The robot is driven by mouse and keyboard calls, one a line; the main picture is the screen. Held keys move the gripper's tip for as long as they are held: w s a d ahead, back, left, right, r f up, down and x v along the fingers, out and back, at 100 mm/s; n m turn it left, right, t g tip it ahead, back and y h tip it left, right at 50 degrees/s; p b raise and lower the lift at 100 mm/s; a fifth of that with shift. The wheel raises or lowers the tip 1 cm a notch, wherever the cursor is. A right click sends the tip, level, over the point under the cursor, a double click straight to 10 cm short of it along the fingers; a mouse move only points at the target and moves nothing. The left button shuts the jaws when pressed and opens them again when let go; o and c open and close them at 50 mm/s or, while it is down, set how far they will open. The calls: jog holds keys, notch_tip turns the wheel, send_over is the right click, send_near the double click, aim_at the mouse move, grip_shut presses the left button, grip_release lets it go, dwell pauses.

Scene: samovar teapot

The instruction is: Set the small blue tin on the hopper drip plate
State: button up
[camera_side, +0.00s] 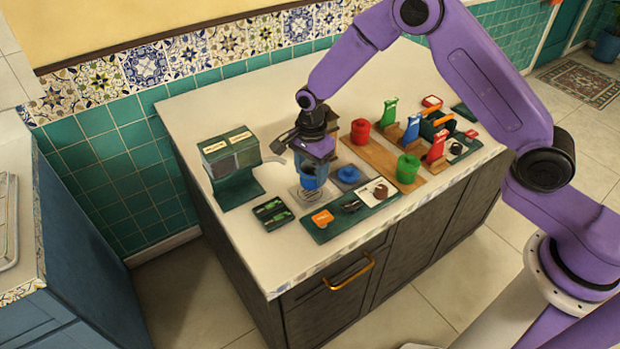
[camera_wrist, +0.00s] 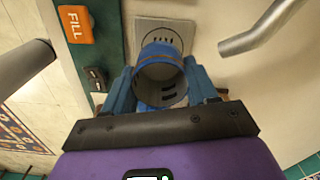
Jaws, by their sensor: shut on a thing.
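The small blue tin (camera_wrist: 162,53) is between the two blue fingers of my gripper (camera_wrist: 161,84) in the wrist view. My gripper is shut on it, and its open round mouth faces the camera. In the side view my gripper (camera_side: 313,168) points down, with the blue tin (camera_side: 308,183) low between its fingers. The grey slotted drip plate (camera_wrist: 172,27) lies beneath and just beyond the tin; it also shows in the side view (camera_side: 305,195). I cannot tell whether the tin touches the plate.
A green board (camera_side: 345,215) with an orange FILL tag (camera_wrist: 75,24) lies close by. A dark tray (camera_side: 272,212) sits in front of the hopper. Red and green canisters and upright tools crowd the right side. Bare counter (camera_side: 205,110) shows behind the hopper.

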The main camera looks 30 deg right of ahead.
aim_at(310, 179)
jog(key=shift+w+f, duration=0.2)
jog(key=shift+f, duration=1.55)
jog(key=shift+f, duration=0.1)
jog(key=o, duration=1.1)
jog(key=shift+c, duration=0.2)
notch_tip(310, 179, up, 12)
